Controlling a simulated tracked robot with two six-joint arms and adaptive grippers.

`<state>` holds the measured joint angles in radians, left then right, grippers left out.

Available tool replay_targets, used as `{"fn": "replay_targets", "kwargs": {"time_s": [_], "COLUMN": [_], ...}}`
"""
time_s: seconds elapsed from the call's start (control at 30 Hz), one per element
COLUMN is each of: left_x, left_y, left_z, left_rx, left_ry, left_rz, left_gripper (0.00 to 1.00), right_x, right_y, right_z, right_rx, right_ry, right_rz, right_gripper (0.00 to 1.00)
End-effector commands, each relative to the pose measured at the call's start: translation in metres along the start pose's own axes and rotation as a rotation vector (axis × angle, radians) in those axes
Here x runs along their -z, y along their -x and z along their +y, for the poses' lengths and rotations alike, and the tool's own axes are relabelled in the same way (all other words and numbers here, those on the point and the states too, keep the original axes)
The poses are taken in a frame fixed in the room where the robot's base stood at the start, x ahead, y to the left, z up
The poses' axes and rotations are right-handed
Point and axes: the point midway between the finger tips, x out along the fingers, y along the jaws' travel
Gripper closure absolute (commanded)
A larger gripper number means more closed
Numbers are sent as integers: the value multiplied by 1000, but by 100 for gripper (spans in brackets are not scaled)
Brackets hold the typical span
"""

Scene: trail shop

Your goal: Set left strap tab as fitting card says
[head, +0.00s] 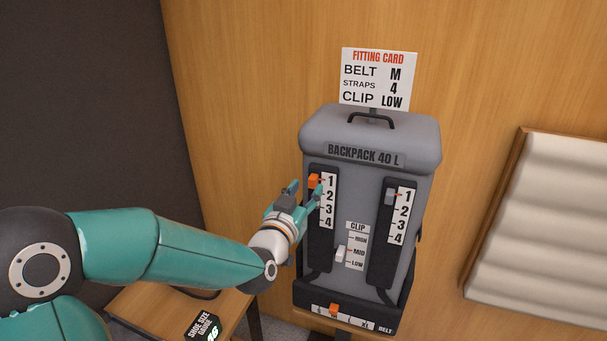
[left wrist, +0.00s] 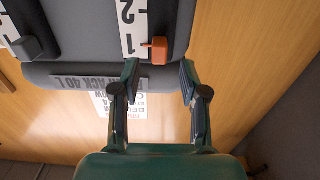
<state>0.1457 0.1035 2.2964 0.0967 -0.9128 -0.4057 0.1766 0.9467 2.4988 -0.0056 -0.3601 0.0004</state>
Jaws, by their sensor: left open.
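The fitting card (head: 378,79) reads belt M, straps 4, clip low. The grey backpack (head: 360,134) stands below it. The orange left strap tab (head: 313,180) is level with 1 on its scale (head: 328,201). My left gripper (head: 305,192) is open and empty, close to the pack at the left strap, partly covering it. In the left wrist view, upside down, the orange tab (left wrist: 156,46) lies just beyond the open fingertips (left wrist: 159,72), in line with the gap between them. The grey right strap tab (head: 389,197) is near 1. My right gripper is not seen.
The white clip slider (head: 341,254) is near MID. An orange belt tab (head: 333,309) sits on the lower scale. A wooden table (head: 143,305) with a shoe size gauge box (head: 204,326) is at lower left. A framed ribbed panel (head: 545,220) hangs at right.

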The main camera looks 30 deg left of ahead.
Motion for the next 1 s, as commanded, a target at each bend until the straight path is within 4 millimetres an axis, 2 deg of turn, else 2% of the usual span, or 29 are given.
{"fn": "replay_targets", "kwargs": {"time_s": [0.1,0.23,0.6,0.67,0.87,1.0], "left_x": [1,0,0,0,0,0], "left_y": [-19,-31,-36,-36,-36,-36], "left_z": [0,0,0,0,1,1], "left_rx": [1,1,0,-1,-1,0], "left_ry": [1,0,0,0,0,0], "left_rz": [-2,-2,-1,-1,-1,-1], "left_gripper": [56,56,56,65,98,100], "right_x": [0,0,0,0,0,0], "right_y": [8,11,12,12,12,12], "right_z": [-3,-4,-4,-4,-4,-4], "right_rx": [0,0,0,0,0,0], "right_ry": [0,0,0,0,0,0], "right_rz": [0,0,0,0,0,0], "right_gripper": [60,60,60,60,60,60]}}
